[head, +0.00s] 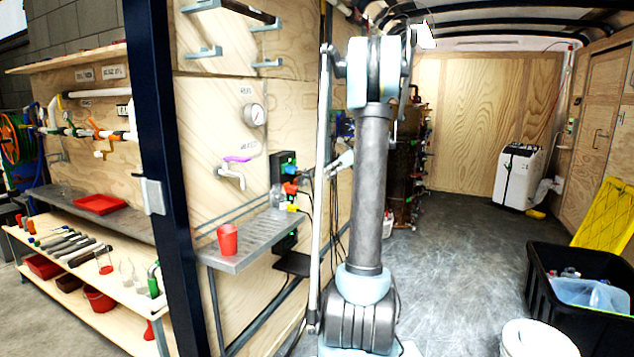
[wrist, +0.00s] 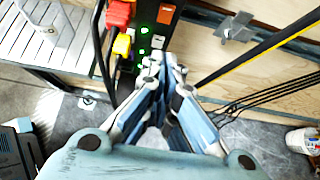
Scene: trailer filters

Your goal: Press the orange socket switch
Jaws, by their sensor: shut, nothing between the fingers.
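In the wrist view a black socket panel (wrist: 147,32) is fixed to the wooden wall at the top. A small orange-red rectangle (wrist: 166,14), seemingly a switch, sits on its right side. Several green lights glow on the panel. A red plug (wrist: 120,12) and a yellow plug (wrist: 122,45) are on its left side. My gripper (wrist: 163,62) is shut and empty, its tips overlapping the panel's lower end in the picture. Contact cannot be told. In the head view the panel (head: 276,168) shows left of my arm, with its switch too small to tell.
A metal shelf (head: 245,243) with a red cup (head: 227,239) stands beside the panel. Black cables hang near it. A black crate (head: 585,300) and a white bucket (head: 537,340) stand at the right. The grey floor behind my arm is mostly clear.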

